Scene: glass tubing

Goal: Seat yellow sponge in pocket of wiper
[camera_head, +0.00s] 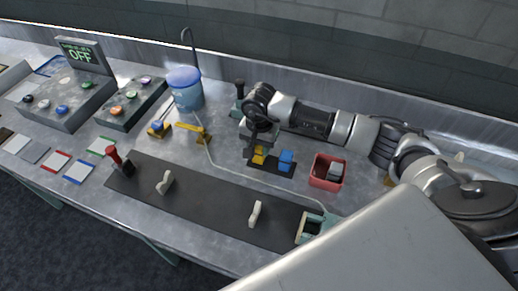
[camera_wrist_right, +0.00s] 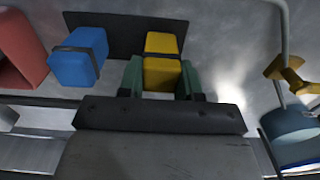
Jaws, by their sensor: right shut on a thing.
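The yellow sponge (camera_head: 258,155) is a small block at the left end of a dark mat (camera_head: 270,167). In the right wrist view the yellow sponge (camera_wrist_right: 162,73) has a dark band across it and sits between the green fingers of my right gripper (camera_wrist_right: 161,80), which is shut on it. In the head view my right gripper (camera_head: 257,142) points down over the sponge and partly hides it. I cannot tell for sure which thing is the wiper; a teal holder with a pale frame (camera_head: 311,228) stands at the dark strip's right end. My left gripper is not in view.
A blue sponge (camera_head: 286,160) stands just right of the yellow one. A red bin (camera_head: 328,172) is further right. A yellow bracket (camera_head: 193,131) and a blue bucket (camera_head: 185,90) stand to the left. A thin pale tube (camera_head: 253,181) crosses the table in front.

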